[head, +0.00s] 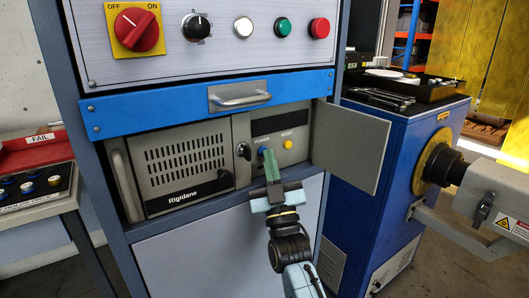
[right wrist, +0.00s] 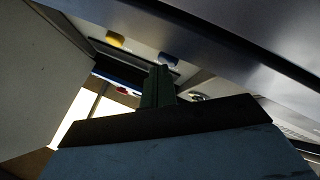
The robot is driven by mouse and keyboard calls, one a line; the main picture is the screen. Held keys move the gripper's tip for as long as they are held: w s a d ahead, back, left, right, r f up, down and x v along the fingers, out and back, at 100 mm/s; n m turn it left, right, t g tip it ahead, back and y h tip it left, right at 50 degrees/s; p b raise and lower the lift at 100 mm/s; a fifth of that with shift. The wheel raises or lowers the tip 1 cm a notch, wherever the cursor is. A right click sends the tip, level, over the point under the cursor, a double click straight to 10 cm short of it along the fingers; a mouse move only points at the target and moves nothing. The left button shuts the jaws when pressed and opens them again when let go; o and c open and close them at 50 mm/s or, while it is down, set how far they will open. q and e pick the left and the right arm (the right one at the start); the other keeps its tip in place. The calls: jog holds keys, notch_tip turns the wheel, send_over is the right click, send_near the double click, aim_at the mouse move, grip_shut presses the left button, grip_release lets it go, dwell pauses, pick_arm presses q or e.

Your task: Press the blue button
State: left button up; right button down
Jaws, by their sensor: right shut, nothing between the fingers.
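The blue button (head: 262,150) labelled POWER sits on the grey panel of the Rigidane unit (head: 190,165), left of the yellow RESET button (head: 288,144). My right gripper (head: 268,153) is shut and empty, its green fingers pointing up at the blue button and partly covering it. In the right wrist view the fingertips (right wrist: 158,70) end close beside the blue button (right wrist: 168,60). I cannot tell whether they touch it. The yellow button (right wrist: 115,39) shows there further left. My left gripper is not in view.
A small grey door (head: 350,150) stands open right of the panel. A key switch (head: 243,150) sits left of the blue button. A yellow-and-black flanged machine part (head: 432,165) is at the right.

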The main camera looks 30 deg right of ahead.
jog(key=shift+s+p, duration=0.45)
jog(key=shift+s, duration=0.3)
jog(key=shift+s, duration=0.1)
jog(key=s, duration=0.1)
jog(key=s+p, duration=0.1)
jog(key=s, duration=0.1)
jog(key=s+p, duration=0.1)
jog(key=shift+s+d, duration=0.25)
jog(key=shift+s, duration=0.15)
jog(key=shift+p, duration=0.3)
